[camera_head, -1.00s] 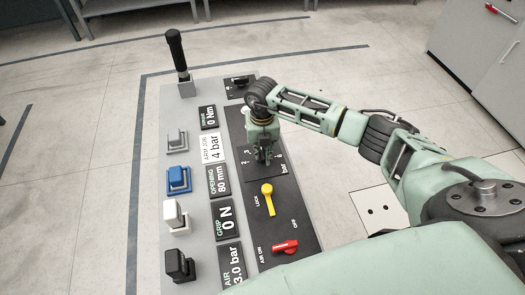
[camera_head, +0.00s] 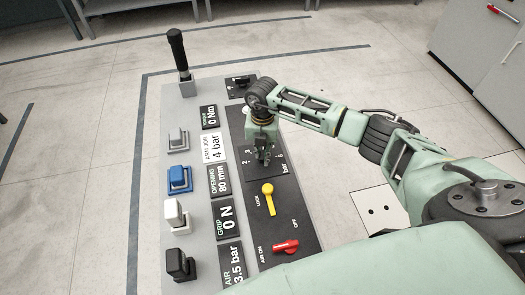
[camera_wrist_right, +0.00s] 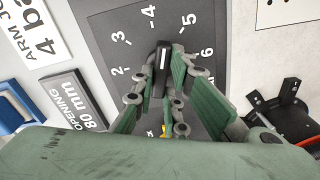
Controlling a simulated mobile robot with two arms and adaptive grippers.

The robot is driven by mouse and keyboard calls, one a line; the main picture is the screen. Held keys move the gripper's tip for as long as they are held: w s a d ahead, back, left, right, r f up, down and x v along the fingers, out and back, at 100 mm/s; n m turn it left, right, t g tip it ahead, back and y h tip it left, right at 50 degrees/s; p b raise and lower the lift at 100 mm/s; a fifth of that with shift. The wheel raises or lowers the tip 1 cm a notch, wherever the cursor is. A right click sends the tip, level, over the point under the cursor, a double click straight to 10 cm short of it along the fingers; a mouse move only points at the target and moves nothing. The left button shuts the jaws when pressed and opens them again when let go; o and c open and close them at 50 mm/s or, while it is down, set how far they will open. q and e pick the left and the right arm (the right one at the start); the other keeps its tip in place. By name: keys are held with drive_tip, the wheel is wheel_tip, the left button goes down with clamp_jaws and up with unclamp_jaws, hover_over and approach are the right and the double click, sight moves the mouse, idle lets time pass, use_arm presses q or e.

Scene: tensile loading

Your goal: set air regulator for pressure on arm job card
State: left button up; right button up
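My right gripper (camera_head: 263,155) points down at the regulator dial (camera_head: 270,172) on the console's black panel. In the right wrist view, its green fingers (camera_wrist_right: 161,82) are shut on the black regulator knob (camera_wrist_right: 163,58), one on each side. The knob's white mark points up between the 3 and 5 of the dial's scale, near the 4. The arm job card (camera_head: 214,148) reads 4 bar. The air display (camera_head: 233,265) reads 3.5 bar. My left gripper is not in view.
A yellow lock lever (camera_head: 268,198) and a red air lever (camera_head: 285,246) sit below the dial. Grey, blue (camera_head: 179,180), white and black switches line the console's left side, with a black-handled lever (camera_head: 177,50) at the far end. Open floor surrounds the console.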

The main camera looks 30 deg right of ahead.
sight(263, 153)
drive_tip(key=o, duration=0.5)
drive_tip(key=shift+c, duration=0.2)
wheel_tip(263, 153, up, 12)
idle(0.7)
